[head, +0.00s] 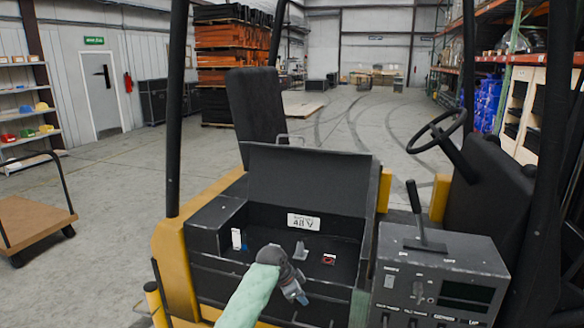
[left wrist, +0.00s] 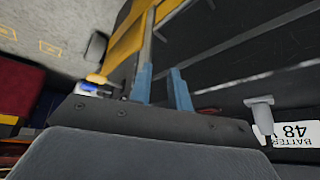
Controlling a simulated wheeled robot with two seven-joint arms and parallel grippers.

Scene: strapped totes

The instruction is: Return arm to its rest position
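My left arm, in a pale green sleeve, comes in from the bottom of the head view. Its grey gripper (head: 296,292) is over the front of the forklift's open black battery compartment (head: 205,222). In the left wrist view the two blue fingers of my left gripper (left wrist: 162,82) stand apart with nothing seen between them. A white battery label reading 48 V (head: 303,221) is on the compartment's back wall; it also shows in the left wrist view (left wrist: 292,135). A grey connector (head: 301,250) stands inside, apart from the gripper. My right gripper is not in view.
A grey control console with a lever (head: 428,275) stands to the right of the compartment. A raised lid (head: 305,178), black seat (head: 257,108), steering wheel (head: 437,130) and dark upright posts (head: 177,110) surround the space. A cart (head: 32,222) stands at left on open floor.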

